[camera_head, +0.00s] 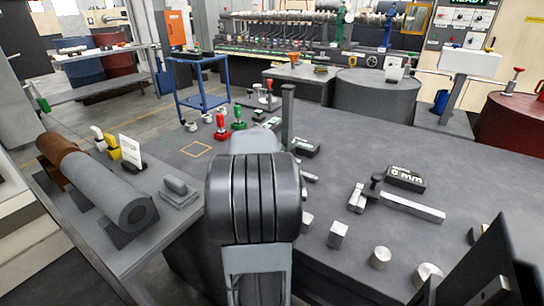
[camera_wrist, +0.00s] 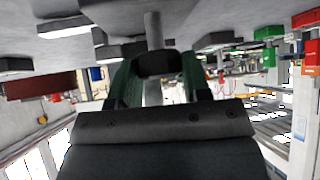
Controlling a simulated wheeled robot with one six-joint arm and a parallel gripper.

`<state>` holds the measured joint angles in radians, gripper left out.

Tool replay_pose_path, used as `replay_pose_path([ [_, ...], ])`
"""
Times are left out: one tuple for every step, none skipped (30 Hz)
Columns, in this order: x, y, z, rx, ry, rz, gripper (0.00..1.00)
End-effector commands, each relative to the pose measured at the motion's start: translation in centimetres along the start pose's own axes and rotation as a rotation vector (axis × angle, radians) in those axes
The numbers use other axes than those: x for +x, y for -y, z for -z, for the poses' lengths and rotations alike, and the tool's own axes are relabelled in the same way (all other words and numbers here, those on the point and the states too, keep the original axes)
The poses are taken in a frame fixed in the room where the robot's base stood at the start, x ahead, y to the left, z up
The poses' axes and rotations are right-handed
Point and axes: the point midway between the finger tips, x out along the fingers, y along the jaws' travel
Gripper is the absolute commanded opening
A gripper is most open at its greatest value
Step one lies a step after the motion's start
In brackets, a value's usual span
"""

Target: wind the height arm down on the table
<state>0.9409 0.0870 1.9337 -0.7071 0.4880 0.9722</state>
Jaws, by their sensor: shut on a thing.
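The height gauge's dark upright post (camera_head: 288,112) stands on the dark grey table (camera_head: 330,185), just beyond my arm in the head view. A black readout box (camera_head: 306,147) lies at its foot. In the wrist view, which is upside down, my gripper (camera_wrist: 157,68) has its two dark green fingers on either side of a dark block (camera_wrist: 156,65). A grey post (camera_wrist: 153,30) runs from this block toward the table surface. My gripper is shut on the block, which seems to be part of the height gauge. In the head view my arm hides the gripper.
A caliper (camera_head: 400,204) with a readout (camera_head: 406,178) lies at the right. Several metal blocks and cylinders (camera_head: 381,257) stand along the near edge. Green (camera_head: 238,119) and red (camera_head: 220,125) handled pieces stand at the far left. A grey roller (camera_head: 110,190) lies on the left bench.

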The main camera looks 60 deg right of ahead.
Motion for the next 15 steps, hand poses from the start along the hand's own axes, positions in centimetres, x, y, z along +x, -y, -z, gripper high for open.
replay_pose_path([
  [-0.47, -0.18, 0.43, -0.021, 0.004, 0.023, 0.2],
  [-0.5, -0.17, 0.46, -0.036, 0.004, 0.039, 0.2],
  [-0.48, -0.17, 0.43, -0.056, 0.005, 0.056, 0.2],
  [-0.47, -0.2, 0.42, -0.067, 0.005, 0.068, 0.2],
  [-0.45, -0.21, 0.43, -0.078, 0.005, 0.079, 0.2],
  [-0.43, -0.21, 0.4, -0.092, 0.004, 0.093, 0.2],
  [-0.42, -0.22, 0.37, -0.102, 0.005, 0.102, 0.2],
  [-0.41, -0.2, 0.39, -0.112, 0.004, 0.111, 0.2],
  [-0.39, -0.21, 0.37, -0.121, 0.004, 0.122, 0.2],
  [-0.37, -0.23, 0.35, -0.129, 0.003, 0.129, 0.2],
  [-0.33, -0.25, 0.31, -0.136, 0.004, 0.135, 0.2],
  [-0.29, -0.25, 0.29, -0.144, 0.004, 0.144, 0.2],
  [-0.26, -0.26, 0.27, -0.15, 0.004, 0.149, 0.2],
  [-0.24, -0.26, 0.25, -0.155, 0.004, 0.154, 0.2],
  [-0.21, -0.24, 0.25, -0.162, 0.002, 0.16, 0.2],
])
